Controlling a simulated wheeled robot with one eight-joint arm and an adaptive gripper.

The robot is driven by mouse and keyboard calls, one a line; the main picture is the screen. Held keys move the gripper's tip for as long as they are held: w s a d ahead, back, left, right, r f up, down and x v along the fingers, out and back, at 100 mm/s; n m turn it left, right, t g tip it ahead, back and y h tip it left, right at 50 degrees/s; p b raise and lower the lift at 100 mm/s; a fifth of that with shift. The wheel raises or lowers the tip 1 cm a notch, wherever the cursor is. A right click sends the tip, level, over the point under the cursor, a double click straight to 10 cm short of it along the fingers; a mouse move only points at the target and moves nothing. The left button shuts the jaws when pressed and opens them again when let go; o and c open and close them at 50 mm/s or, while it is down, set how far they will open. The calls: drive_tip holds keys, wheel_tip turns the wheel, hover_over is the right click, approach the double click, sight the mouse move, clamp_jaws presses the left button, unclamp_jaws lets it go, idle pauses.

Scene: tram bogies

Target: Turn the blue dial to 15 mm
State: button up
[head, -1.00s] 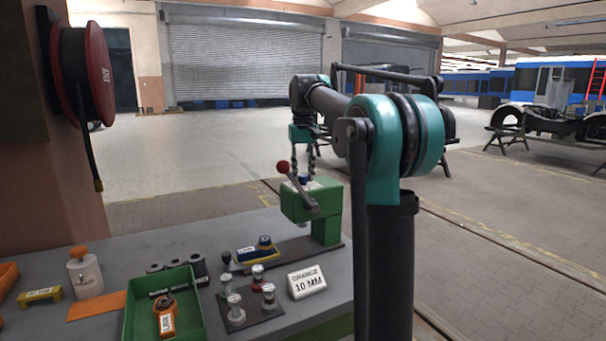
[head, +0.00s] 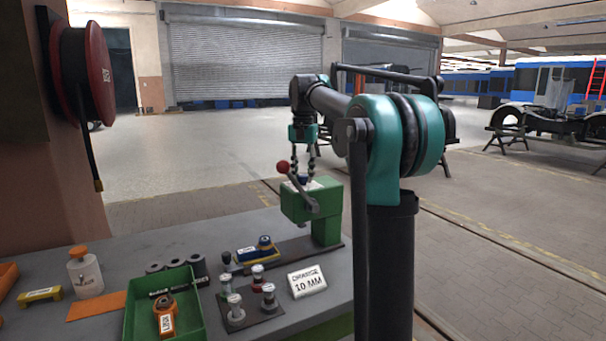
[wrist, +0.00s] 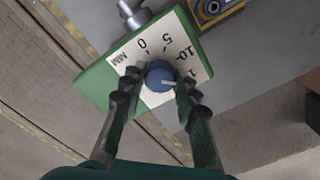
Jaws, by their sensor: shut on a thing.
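The blue dial (wrist: 157,75) sits on a white scale plate (wrist: 153,45) on top of a green block (wrist: 97,80). The scale shows MM, 0, 5, 10 and a partly hidden 1. A short pale mark on the dial points to the lower right in the wrist view, past the 10, towards the right finger, which covers that part of the scale. My gripper (wrist: 159,80) is shut on the dial, one finger on each side. In the head view my gripper (head: 303,178) reaches down onto the dial from above; the dial is small there.
A lever with a red knob (head: 282,167) stands at the front of the green press (head: 325,212). A sign (head: 307,282) reads ORANGE 10 MM. The bench also holds a green tray (head: 190,333), several small pegs and an orange-topped bottle (head: 85,275).

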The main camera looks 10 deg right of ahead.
sight(303, 175)
idle(0.3)
drive_tip(key=o, duration=1.2)
drive_tip(key=shift+c, duration=0.2)
drive_tip(key=shift+r, duration=0.15)
wheel_tip(303, 175, up, 12)
